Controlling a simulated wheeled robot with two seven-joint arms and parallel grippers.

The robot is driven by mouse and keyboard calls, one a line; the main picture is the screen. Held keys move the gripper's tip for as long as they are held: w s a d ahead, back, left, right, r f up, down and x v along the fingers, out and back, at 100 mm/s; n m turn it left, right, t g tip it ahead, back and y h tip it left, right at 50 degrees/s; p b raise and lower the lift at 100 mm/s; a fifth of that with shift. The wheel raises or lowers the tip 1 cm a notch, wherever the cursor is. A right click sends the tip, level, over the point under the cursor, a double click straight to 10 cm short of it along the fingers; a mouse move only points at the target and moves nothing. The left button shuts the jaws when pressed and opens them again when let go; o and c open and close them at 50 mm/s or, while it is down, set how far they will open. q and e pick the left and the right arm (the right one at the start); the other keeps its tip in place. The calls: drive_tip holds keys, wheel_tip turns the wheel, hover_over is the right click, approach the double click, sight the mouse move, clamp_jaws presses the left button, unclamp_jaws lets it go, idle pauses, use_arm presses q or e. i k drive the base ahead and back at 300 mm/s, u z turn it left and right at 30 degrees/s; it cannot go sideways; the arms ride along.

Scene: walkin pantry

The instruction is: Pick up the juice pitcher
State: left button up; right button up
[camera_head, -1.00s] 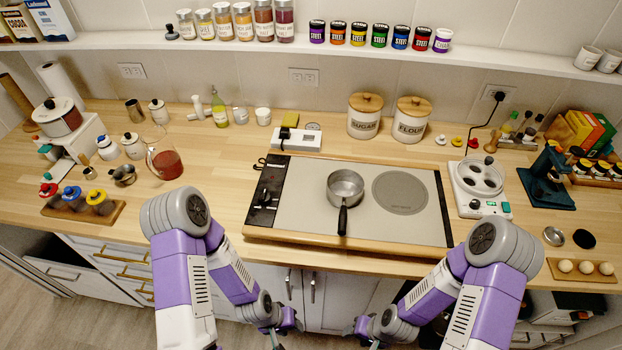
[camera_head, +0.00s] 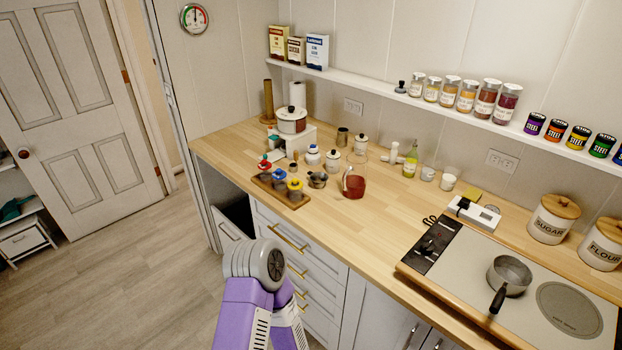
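The juice pitcher (camera_head: 355,181) is a clear glass jug with red juice in its lower part. It stands upright on the wooden counter, left of the cooktop in the head view. My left arm shows at the bottom, left of the pitcher and in front of the counter drawers. Its elbow is well apart from the pitcher. My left gripper is below the picture's edge. My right arm and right gripper are out of view. Nothing holds the pitcher.
A small metal pot (camera_head: 317,179) and lidded white jars (camera_head: 332,161) stand close left of the pitcher. The wooden counter (camera_head: 385,215) is clear in front and right. An open drawer (camera_head: 228,228) sits below left.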

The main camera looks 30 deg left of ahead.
sight(354, 180)
drive_tip(key=u, duration=1.7)
drive_tip(key=k, duration=0.7)
drive_tip(key=z, duration=0.95)
drive_tip(key=i, duration=1)
drive_tip(key=k, duration=0.5)
drive_tip(key=u, duration=1.65)
drive_tip(key=i, duration=0.85)
drive_tip(key=z, duration=1.85)
